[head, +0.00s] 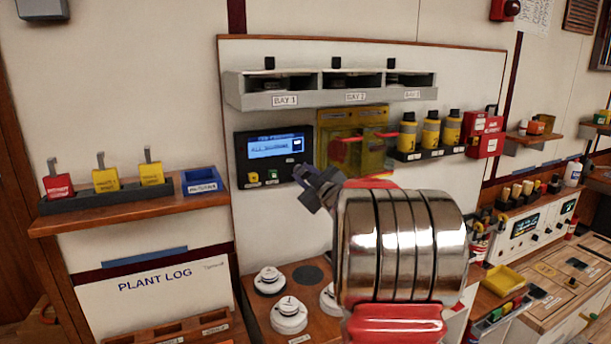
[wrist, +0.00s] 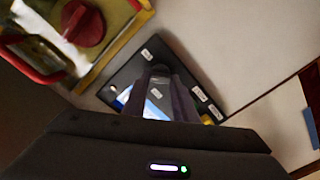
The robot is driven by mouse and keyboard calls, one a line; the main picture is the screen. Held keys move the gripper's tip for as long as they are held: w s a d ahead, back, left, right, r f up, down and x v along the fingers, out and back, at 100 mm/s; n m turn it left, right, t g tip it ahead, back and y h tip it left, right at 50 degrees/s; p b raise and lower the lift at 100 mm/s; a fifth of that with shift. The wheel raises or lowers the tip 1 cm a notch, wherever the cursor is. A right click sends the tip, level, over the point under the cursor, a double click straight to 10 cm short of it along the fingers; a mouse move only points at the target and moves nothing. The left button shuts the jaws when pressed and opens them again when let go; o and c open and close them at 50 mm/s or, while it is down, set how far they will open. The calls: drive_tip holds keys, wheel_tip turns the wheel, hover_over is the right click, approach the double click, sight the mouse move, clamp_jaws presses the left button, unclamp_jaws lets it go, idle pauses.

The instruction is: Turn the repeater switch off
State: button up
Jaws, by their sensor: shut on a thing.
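The repeater panel (head: 242,160) is a black box on the wall board with a lit blue display (head: 272,147). A yellow button and a green button sit below the display, with small white labels. My gripper (head: 309,178) is at the panel's lower right corner and covers it in the head view. In the wrist view the panel (wrist: 190,75) lies under my fingers (wrist: 160,88). The fingers are closed around a small dark switch (wrist: 160,70) on its face. Most of the switch is hidden, so I cannot tell its position.
Right beside the panel is a yellow-framed clear cover (head: 350,120) with a red knob and red handle, close to my gripper. It also shows in the wrist view (wrist: 112,55). Yellow cylinders (head: 431,130) stand further right. A shelf with tagged blocks (head: 107,180) is left.

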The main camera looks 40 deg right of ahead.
drive_tip(key=n, duration=0.5)
drive_tip(key=shift+a+f+n, duration=0.15)
drive_tip(key=shift+f+n, duration=0.05)
drive_tip(key=shift+n, duration=0.1)
drive_tip(key=shift+f+n, duration=0.2)
drive_tip(key=shift+n, duration=2.1)
drive_tip(key=o, duration=1)
drive_tip(key=shift+o, duration=0.2)
drive_tip(key=shift+r, duration=0.1)
drive_tip(key=shift+s+a+r, duration=0.1)
drive_tip(key=shift+s, duration=0.3)
drive_tip(key=v, duration=1.3)
